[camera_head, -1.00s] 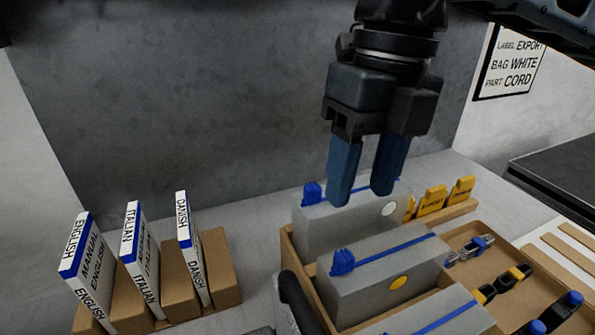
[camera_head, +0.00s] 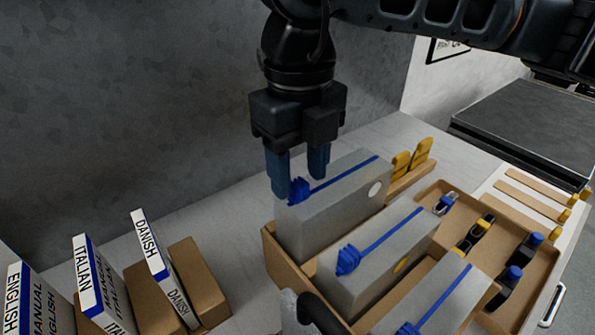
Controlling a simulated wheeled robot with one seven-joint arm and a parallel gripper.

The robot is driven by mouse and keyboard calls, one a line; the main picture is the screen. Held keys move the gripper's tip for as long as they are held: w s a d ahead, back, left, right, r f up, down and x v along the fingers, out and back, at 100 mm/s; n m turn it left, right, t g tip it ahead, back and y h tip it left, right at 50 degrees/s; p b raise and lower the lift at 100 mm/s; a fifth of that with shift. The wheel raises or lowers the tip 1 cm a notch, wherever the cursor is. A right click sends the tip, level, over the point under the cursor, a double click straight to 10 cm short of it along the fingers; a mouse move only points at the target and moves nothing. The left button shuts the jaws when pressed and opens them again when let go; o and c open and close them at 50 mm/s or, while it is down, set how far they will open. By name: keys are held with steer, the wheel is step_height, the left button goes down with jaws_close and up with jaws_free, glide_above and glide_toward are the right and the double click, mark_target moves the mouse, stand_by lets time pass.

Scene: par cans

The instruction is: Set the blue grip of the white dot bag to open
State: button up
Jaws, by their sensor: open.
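The white dot bag (camera_head: 335,210) is a grey bag standing at the back of a brown crate (camera_head: 275,262), with a white dot near its right end. A blue strip runs along its top, and its blue grip (camera_head: 297,191) sits at the left end of that strip. My gripper (camera_head: 298,180) points down with its two blue fingers apart, one on each side of the grip as seen here. The near finger hides part of the grip's left edge. I cannot tell whether the fingers touch it.
A yellow dot bag (camera_head: 372,268) and another grey bag (camera_head: 440,300) stand in front. Language manuals (camera_head: 150,245) stand at left. A tray (camera_head: 540,262) with clips lies at right, yellow tags (camera_head: 412,158) behind. A dark platform (camera_head: 530,125) stands back right.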

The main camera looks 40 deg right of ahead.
steer(key=shift+f, duration=0.8)
steer(key=shift+c, duration=0.4)
jaws_close()
